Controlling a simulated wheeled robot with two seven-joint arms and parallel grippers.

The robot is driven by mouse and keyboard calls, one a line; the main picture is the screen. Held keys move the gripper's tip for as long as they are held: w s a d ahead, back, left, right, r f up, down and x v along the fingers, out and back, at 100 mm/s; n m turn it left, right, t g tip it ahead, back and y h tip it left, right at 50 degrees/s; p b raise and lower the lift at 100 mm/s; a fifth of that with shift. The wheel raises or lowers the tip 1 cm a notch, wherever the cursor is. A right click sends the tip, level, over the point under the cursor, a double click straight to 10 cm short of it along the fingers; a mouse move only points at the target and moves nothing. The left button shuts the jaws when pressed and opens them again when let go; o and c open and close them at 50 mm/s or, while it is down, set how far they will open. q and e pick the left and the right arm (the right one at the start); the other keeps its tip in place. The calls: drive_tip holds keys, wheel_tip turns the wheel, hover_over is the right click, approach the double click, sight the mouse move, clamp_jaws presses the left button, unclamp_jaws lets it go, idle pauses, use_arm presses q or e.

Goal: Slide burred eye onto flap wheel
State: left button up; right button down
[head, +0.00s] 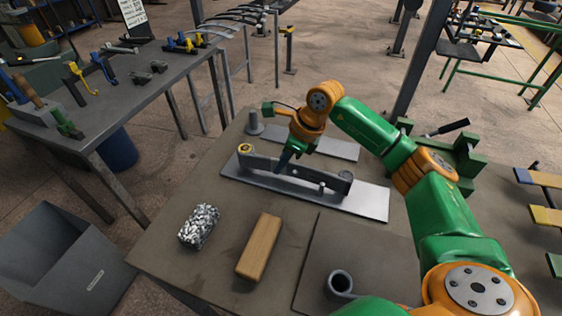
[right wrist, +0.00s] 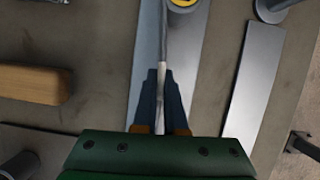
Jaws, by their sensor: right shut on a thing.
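A dark spring bar (head: 320,180) stands on edge over a pale metal plate (head: 372,204). My right gripper (head: 284,162) is shut on this bar, left of its middle. In the right wrist view the bar (right wrist: 163,45) runs up from between the blue fingertips (right wrist: 162,78). A yellow-orange round part with a dark centre (head: 246,149) is at the bar's left end; it also shows at the top edge of the right wrist view (right wrist: 182,2). I cannot tell whether the bar's eye is around it or beside it. My left gripper is not in view.
A grey post on a round base (head: 253,124) and a second plate (head: 340,149) lie behind. A wooden block (head: 259,246), a speckled block (head: 199,226) and a short tube (head: 340,282) stand in front. A grey bin (head: 60,255) is at the left.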

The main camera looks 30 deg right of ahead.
sight(293, 163)
drive_tip(key=shift+f+b, duration=0.5)
drive_tip(key=shift+f, duration=0.15)
drive_tip(key=c, duration=0.9)
unclamp_jaws()
drive_tip(key=shift+r, duration=0.1)
drive_tip(key=shift+s, duration=0.1)
drive_tip(key=b+v, duration=0.1)
drive_tip(key=v, duration=0.6)
drive_tip(key=shift+s, duration=0.1)
